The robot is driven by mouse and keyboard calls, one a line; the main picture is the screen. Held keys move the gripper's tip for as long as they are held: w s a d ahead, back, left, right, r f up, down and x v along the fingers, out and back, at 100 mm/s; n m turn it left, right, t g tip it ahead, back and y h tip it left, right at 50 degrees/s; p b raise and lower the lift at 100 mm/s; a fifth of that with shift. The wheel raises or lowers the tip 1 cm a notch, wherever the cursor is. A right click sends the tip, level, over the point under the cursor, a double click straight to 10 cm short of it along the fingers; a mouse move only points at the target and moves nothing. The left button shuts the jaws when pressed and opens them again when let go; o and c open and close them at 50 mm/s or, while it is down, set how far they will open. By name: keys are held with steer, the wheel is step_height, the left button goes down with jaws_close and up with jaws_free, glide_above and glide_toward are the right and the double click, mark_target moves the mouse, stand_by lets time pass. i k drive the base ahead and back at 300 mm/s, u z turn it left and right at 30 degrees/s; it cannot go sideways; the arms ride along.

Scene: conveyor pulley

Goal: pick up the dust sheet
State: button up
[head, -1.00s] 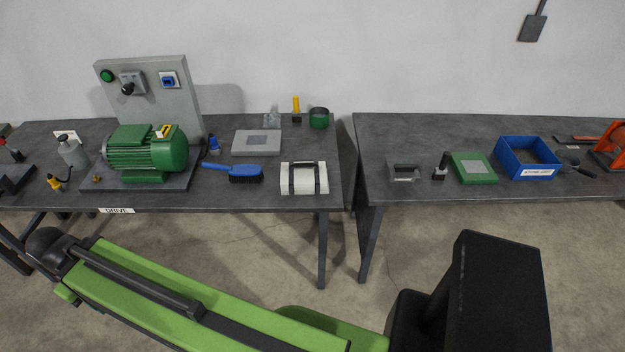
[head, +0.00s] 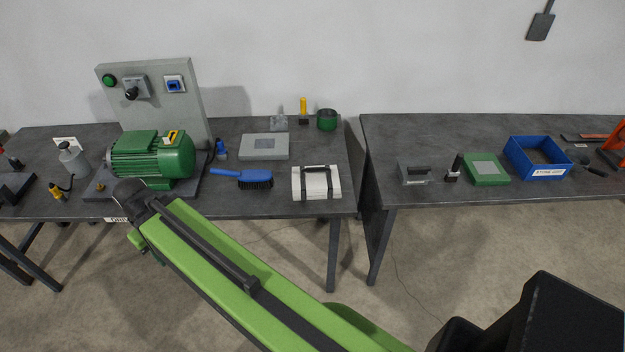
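The dust sheet appears to be the white folded bundle (head: 316,183) with dark straps and a dark handle on top. It lies flat near the front right corner of the left bench (head: 290,207). My green arm crosses the lower part of the head view, in front of the left bench. Its dark far end is near the bench's front edge, below the green motor and well left of the bundle. My gripper's fingers do not show. Nothing is seen touching the bundle.
A blue brush (head: 243,178) lies left of the bundle, and a grey flat box (head: 264,147) sits behind the brush. A green motor (head: 150,158) stands farther left. A gap separates the right bench (head: 420,134), which holds a blue bin (head: 538,158).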

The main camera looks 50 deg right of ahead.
mark_target(322, 182)
steer(key=i, duration=0.9)
